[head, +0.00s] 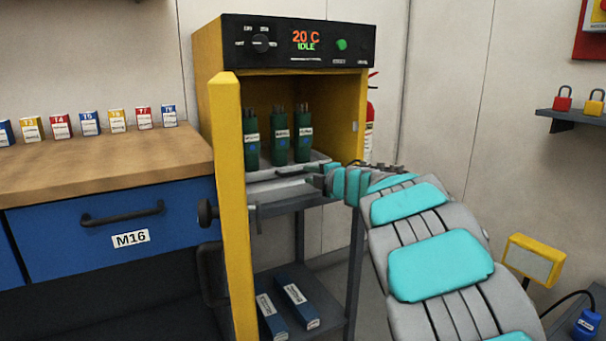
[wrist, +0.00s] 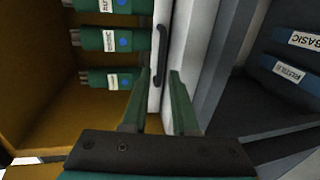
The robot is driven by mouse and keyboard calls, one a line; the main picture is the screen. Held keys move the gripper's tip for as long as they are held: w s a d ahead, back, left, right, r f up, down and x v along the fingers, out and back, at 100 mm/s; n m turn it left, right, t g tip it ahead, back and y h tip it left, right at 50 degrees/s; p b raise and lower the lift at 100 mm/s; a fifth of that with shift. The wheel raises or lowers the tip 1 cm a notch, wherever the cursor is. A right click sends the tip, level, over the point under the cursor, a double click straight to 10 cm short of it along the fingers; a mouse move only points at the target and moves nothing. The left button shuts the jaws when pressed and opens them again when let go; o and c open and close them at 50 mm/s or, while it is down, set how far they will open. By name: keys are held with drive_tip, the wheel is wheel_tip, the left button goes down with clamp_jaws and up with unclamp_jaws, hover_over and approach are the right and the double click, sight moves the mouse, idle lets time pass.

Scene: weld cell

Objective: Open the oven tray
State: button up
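The yellow oven (head: 212,100) stands with its door (head: 232,200) swung open at the left. Its grey tray (head: 268,172) is inside, bearing three green canisters with white labels. In the wrist view the pale tray front (wrist: 181,45) carries a dark bar handle (wrist: 159,80). My gripper (head: 316,178) is at the tray's front, right of its middle. In the wrist view my gripper (wrist: 161,74) is open, with a gap between its green fingers, and the handle shows in that gap. I cannot tell whether the fingers touch it.
Blue labelled boxes (head: 297,302) lie on the shelf below the oven. A workbench (head: 100,165) with a blue drawer and several small boxes stands at the left. A red extinguisher (head: 369,120) is behind the oven's right side. A yellow device (head: 535,258) stands at the right.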

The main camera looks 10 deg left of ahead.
sight(299, 173)
drive_tip(key=shift+p+x, duration=0.55)
drive_tip(key=shift+x, duration=2.35)
clamp_jaws()
drive_tip(key=shift+f, duration=0.1)
